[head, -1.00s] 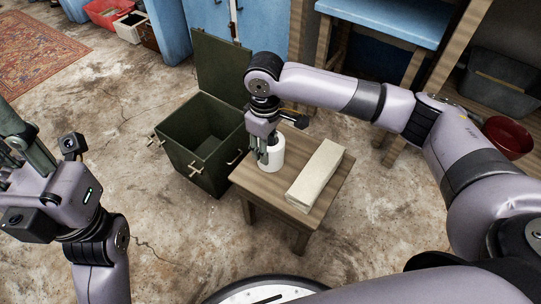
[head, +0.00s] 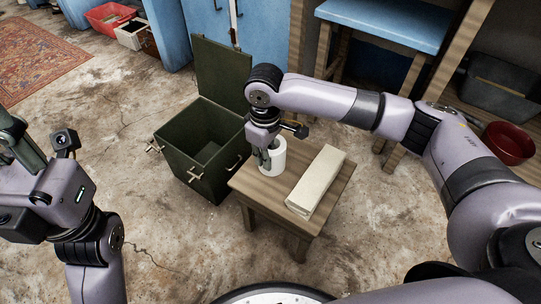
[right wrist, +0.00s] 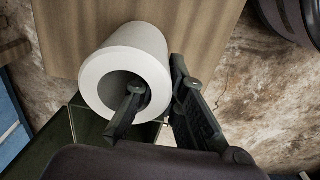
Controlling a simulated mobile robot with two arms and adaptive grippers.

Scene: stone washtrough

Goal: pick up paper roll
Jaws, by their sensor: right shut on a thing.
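The white paper roll (head: 275,160) stands at the far left part of a small wooden table (head: 245,184). My right gripper (head: 265,159) comes down on it from above, at its left side. In the right wrist view the roll (right wrist: 135,42) shows its open core. One finger of the right gripper (right wrist: 157,80) is inside the core and the other is outside the wall, so it is shut on the wall. I cannot tell a gap between roll and table. My left gripper (head: 14,135) is cut by the left edge; its fingers are not clear.
A folded cream cloth (head: 316,180) lies on the table, right of the roll. An open, dark green box (head: 180,166) with its lid raised stands left of the table. A blue-topped stand (head: 385,22) and a red bowl (head: 508,142) are to the right.

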